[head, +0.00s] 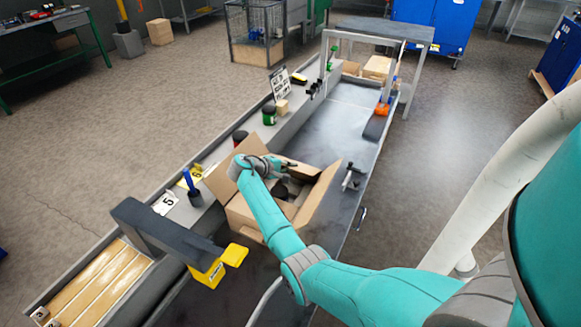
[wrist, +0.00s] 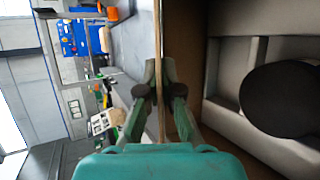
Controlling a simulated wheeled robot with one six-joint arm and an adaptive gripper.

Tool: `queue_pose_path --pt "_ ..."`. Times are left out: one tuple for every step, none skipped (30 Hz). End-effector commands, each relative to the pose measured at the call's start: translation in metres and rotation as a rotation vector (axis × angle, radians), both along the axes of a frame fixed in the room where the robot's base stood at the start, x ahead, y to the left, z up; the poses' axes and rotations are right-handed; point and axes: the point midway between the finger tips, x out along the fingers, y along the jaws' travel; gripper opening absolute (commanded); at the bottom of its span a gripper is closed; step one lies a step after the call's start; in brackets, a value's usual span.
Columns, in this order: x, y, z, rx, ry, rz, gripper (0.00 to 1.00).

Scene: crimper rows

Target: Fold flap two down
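An open cardboard box (head: 261,222) stands on the grey bench, with a grey insert (wrist: 225,105) and a dark round object (wrist: 285,98) inside. Its left flap (head: 219,182) and right flap (head: 321,199) stand raised. My gripper (head: 288,164) is at the far side of the box. In the wrist view its two fingers (wrist: 160,75) lie on either side of a thin upright cardboard flap (wrist: 158,30) and appear closed on it. I see no number on any flap. My arm hides part of the box's near side and interior.
A small black clamp-like tool (head: 351,177) stands right of the box. A dark arm with a yellow end (head: 234,255) stands nearer.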

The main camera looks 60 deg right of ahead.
Motion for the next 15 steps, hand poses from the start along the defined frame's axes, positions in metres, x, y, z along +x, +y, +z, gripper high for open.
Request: queue_pose_path --pt "0.0 0.0 0.0 0.0 0.0 0.0 0.0" --pt "0.0 0.0 0.0 0.0 0.0 0.0 0.0" --pt "0.0 0.0 -0.001 0.0 0.0 0.0 0.0" --pt "0.0 0.001 -0.001 0.0 0.001 0.0 0.0" --pt "0.0 0.001 -0.001 0.0 0.001 0.0 0.0" --pt "0.0 0.001 -0.002 0.0 0.001 0.0 0.0" --pt "0.0 0.002 -0.003 0.0 0.001 0.0 0.0" --pt "0.0 0.002 -0.003 0.001 0.002 0.001 0.0" --pt "0.0 0.003 -0.005 0.002 0.001 0.001 0.0" --pt "0.0 0.003 -0.006 0.002 0.001 0.001 0.0" --pt "0.0 0.004 -0.007 0.002 0.002 0.001 0.0" --pt "0.0 0.005 -0.009 0.003 0.002 0.001 0.0" --pt "-0.001 0.006 -0.01 0.003 0.002 0.001 0.0" --pt "-0.001 0.006 -0.012 0.004 0.003 0.001 0.0" --pt "-0.001 0.007 -0.014 0.004 0.003 0.002 0.0"
